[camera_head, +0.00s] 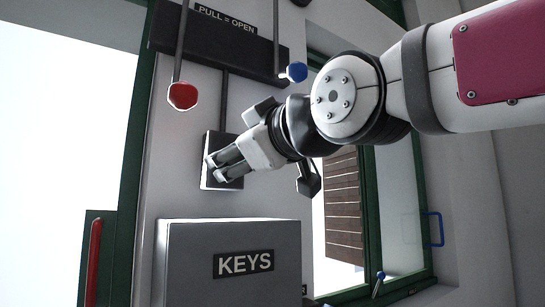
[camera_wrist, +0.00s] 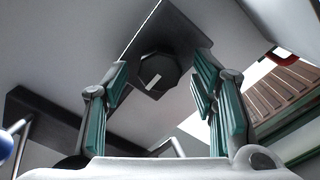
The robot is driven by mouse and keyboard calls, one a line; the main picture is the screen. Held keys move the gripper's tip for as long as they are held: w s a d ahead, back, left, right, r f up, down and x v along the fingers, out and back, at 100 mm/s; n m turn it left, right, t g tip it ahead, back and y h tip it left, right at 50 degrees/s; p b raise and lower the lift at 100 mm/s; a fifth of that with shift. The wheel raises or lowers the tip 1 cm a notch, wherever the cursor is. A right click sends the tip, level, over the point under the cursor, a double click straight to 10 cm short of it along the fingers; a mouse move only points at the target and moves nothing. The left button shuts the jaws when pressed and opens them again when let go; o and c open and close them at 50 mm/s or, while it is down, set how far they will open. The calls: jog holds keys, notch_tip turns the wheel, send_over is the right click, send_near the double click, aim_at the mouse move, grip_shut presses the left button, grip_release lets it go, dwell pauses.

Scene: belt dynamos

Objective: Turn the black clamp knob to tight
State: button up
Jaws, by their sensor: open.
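The black clamp knob (camera_wrist: 157,74) shows in the wrist view as a dark faceted knob with a white pointer mark on its face. It sits on a dark plate (camera_wrist: 178,38) fixed to the wall. My gripper (camera_wrist: 161,88) is open, with one teal-padded finger on each side of the knob in the picture; I see no contact. In the head view my gripper (camera_head: 217,166) is in front of the dark plate (camera_head: 214,142) on the wall, and the knob is hidden behind it.
A grey box labelled KEYS (camera_head: 228,262) stands below my gripper. A red knob (camera_head: 183,96) and a blue knob (camera_head: 296,72) hang on rods above, under a PULL = OPEN sign (camera_head: 226,19). A green-framed window (camera_head: 371,215) is at the right.

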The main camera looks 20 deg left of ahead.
jog(key=shift+w+a, duration=0.45)
jog(key=shift+a, duration=0.1)
jog(key=shift+c, duration=0.4)
jog(key=c, duration=1.1)
jog(key=shift+o, duration=0.2)
